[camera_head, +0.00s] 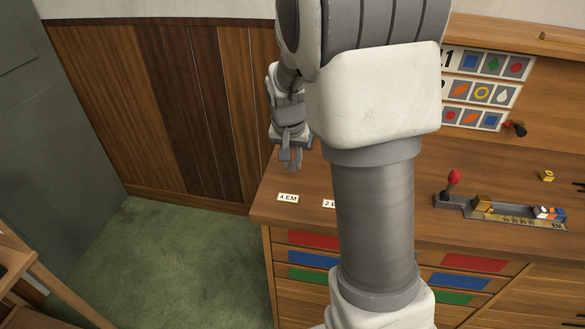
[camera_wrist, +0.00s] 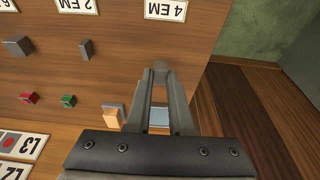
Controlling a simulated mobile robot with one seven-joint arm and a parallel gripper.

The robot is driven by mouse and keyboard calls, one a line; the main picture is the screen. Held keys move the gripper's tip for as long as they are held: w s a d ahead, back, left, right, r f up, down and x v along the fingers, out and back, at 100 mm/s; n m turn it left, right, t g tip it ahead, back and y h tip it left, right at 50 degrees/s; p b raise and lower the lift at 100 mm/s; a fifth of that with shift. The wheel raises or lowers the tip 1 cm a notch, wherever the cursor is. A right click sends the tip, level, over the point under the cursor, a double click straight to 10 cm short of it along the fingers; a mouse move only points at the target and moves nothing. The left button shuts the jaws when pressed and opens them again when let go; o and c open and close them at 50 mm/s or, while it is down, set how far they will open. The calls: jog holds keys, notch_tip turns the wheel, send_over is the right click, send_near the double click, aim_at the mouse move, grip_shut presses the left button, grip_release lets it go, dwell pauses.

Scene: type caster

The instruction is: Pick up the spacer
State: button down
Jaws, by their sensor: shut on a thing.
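My gripper (camera_wrist: 160,72) points down over the desk top in the wrist view, its two fingers closing in towards their tips. A small grey piece, which appears to be the spacer (camera_wrist: 160,66), is between the fingertips; its outline blends with the fingers. In the head view my gripper (camera_head: 290,162) is above the left end of the desk, small and partly hidden by my arm, and the held piece cannot be made out there. Other grey blocks, one wide (camera_wrist: 17,46) and one narrow (camera_wrist: 86,48), lie on the wood to the left in the wrist view.
The desk (camera_head: 285,210) carries a "4 EM" label (camera_head: 288,198). A metal composing stick (camera_head: 490,210) with a red knob stands at right. Red (camera_wrist: 29,98), green (camera_wrist: 69,101) and orange (camera_wrist: 111,118) blocks lie left of my fingers. The desk edge is close by.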

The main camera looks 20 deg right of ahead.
jog(key=s+d+r, duration=0.3)
jog(key=d+r, duration=0.4)
jog(key=d, duration=0.4)
jog(key=shift+d+p, duration=0.15)
jog(key=shift+p, duration=0.15)
